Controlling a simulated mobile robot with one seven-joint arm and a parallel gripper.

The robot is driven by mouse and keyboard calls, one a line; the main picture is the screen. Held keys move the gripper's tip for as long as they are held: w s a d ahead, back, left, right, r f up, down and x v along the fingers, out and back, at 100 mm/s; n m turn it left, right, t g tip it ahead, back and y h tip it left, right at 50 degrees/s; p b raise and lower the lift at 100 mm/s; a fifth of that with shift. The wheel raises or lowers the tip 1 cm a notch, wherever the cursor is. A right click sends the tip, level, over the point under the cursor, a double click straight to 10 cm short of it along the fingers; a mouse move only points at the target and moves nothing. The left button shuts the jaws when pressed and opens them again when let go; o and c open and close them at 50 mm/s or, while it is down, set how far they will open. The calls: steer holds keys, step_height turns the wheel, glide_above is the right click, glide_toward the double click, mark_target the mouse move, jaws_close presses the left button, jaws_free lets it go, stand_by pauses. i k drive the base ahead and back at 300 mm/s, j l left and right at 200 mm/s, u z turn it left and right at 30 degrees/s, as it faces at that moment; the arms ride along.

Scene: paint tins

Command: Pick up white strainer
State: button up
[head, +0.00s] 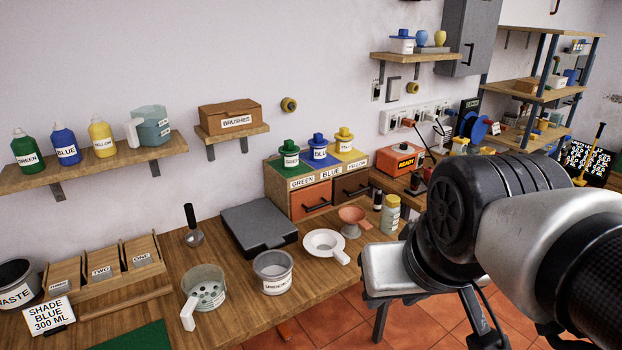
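The white strainer (311,248) looks like a shallow, round white dish with a greyish centre and a short handle pointing to the lower right. It lies on the wooden workbench (235,320), near the bench's right end. My arm comes in from the right edge of the head view, and its end (385,278) is to the right of the strainer, apart from it.
A pink funnel (353,214) and a labelled bottle (391,215) stand right of the strainer. A grey labelled pot (274,274) stands left, with a dark flat scale (258,229) behind. A translucent cup with a white handle (203,286) is further left. Drawers (311,200) stand behind.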

mark_target(320, 242)
steer(key=i+l+z, duration=0.1)
steer(key=i, duration=0.6)
steer(key=i+l+z, duration=0.1)
steer(key=i+l, duration=0.15)
steer(key=i, duration=0.45)
